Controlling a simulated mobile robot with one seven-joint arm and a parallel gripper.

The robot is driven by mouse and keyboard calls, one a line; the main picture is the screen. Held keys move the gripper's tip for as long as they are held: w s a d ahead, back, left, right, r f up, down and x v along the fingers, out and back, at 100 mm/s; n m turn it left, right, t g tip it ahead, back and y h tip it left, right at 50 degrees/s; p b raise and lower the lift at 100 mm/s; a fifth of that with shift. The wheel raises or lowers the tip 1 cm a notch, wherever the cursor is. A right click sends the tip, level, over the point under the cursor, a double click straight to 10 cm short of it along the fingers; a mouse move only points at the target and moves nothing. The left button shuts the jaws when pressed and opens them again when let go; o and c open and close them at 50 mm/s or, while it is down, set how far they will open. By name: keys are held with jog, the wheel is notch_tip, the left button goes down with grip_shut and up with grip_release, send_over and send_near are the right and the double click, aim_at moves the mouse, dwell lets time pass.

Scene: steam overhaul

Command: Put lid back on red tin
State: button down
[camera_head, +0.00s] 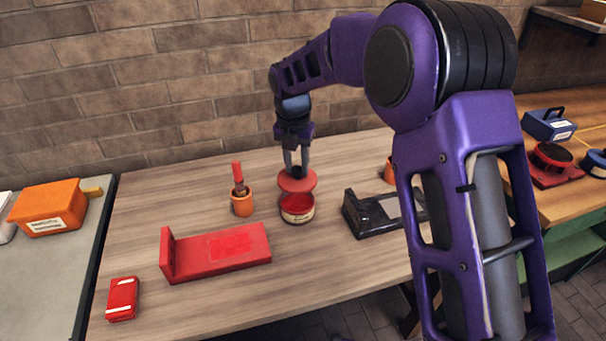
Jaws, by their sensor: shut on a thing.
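The red tin (297,213) stands upright on the wooden workbench, with a cream label band around its side and a dark red inside showing at its top. My gripper (296,170) points down above the tin and is shut on the lid (297,182), a round, flat, red disc with a dark knob. The lid is roughly level and over the tin's back part in this view. A gap seems to show between the lid and the tin's front rim; whether they touch at the back is hidden.
An orange pot (242,206) with a red-handled brush stands left of the tin. A red L-shaped stand (215,252) and a red box (122,299) lie front left. A black stand (372,217) sits to the right, and another orange pot (389,171) is partly behind my arm. The front middle is clear.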

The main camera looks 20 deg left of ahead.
aim_at(296, 178)
jog(key=shift+w+f+b, duration=0.15)
jog(key=shift+f+b, duration=1.95)
jog(key=shift+f, duration=0.25)
jog(key=shift+a+f, duration=0.1)
jog(key=shift+f, duration=0.75)
jog(key=shift+p, duration=0.3)
jog(key=shift+f+p, duration=0.15)
jog(key=shift+p, duration=0.2)
dwell(0.6)
grip_release()
dwell(0.5)
